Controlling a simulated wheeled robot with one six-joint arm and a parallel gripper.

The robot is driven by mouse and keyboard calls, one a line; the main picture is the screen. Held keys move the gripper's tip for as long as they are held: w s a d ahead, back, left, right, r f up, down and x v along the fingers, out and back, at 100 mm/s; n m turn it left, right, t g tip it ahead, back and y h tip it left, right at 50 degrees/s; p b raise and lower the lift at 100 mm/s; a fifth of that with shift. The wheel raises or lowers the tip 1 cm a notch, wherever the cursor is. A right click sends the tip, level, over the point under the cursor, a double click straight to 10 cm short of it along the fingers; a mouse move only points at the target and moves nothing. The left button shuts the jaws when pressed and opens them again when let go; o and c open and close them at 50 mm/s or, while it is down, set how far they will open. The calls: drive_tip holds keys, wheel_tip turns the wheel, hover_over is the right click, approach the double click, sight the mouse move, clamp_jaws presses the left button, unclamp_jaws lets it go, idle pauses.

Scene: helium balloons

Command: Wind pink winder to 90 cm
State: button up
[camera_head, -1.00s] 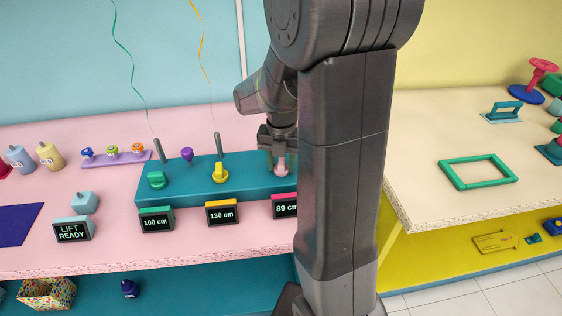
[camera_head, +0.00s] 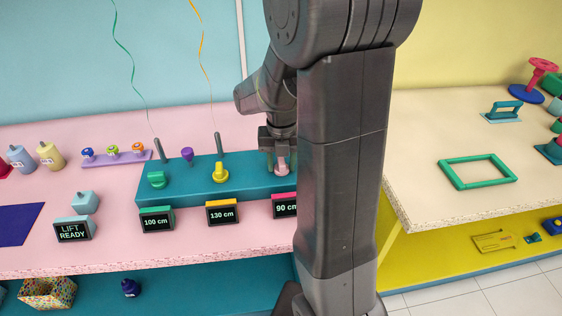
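The pink winder (camera_head: 282,169) stands at the right end of the teal winder block (camera_head: 190,193), partly hidden by my gripper and arm. Its display (camera_head: 285,206) below reads 90 cm; its right end is hidden behind my arm. My gripper (camera_head: 279,160) points down over the pink winder, with its fingers at the knob. Whether the fingers are closed on the knob cannot be made out at this size.
A green winder (camera_head: 156,180) reads 100 cm and a yellow winder (camera_head: 220,173) reads 130 cm on the same block. Upright posts with green and yellow ribbons stand behind. A LIFT READY display (camera_head: 73,230) stands at left. My arm covers the counter's right end.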

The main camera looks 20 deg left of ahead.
sight(281, 160)
wheel_tip(281, 160, up, 7)
drive_tip(key=p, duration=0.5)
drive_tip(key=shift+r+p, duration=0.1)
drive_tip(key=shift+p, duration=0.3)
drive_tip(key=shift+f, duration=0.2)
wheel_tip(281, 160, down, 7)
drive_tip(key=b, duration=0.6)
drive_tip(key=shift+f, duration=0.2)
drive_tip(key=shift+r+m, duration=0.25)
drive_tip(key=shift+m, duration=0.95)
